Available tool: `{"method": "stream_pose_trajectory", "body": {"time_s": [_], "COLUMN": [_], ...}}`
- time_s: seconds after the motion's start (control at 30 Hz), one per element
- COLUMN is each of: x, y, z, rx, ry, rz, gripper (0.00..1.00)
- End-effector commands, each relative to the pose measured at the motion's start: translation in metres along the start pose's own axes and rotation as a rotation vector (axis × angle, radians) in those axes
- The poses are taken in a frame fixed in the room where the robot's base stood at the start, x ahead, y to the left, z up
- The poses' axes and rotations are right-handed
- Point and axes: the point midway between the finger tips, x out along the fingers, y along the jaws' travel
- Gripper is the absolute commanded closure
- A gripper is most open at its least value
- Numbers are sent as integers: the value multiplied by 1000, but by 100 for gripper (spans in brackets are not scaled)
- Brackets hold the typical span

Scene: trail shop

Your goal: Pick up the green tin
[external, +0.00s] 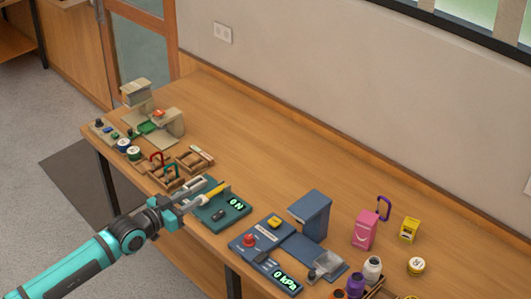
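A small round tin with a green side and pale top (133,153) stands near the left end of the wooden bench, just right of a similar blue one (122,145). It looks upright. My gripper (203,192) is over the bench's front part, to the right of the green tin and well apart from it.
Wooden trays with red and teal carabiners (165,170) stand between my gripper and the green tin. A beige machine (168,123) is behind the tin. A blue press (312,215) and a pink box (365,229) are to the right. The bench's back middle is clear.

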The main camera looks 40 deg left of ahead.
Motion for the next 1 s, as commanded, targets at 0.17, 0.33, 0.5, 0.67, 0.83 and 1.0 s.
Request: {"method": "stream_pose_trajectory", "body": {"time_s": [0.17,0.33,0.5,0.67,0.83,1.0], "x": [0,0,3,25,60,93], "y": [0,0,-2,-18,-52,-92], "z": [0,0,-2,-9,-21,-29], "rx": [0,0,2,11,21,21], "ry": [0,0,-10,-80,-209,-343], "rz": [0,0,-7,-54,-132,-205], "gripper": [34,34,34,34,34,34]}}
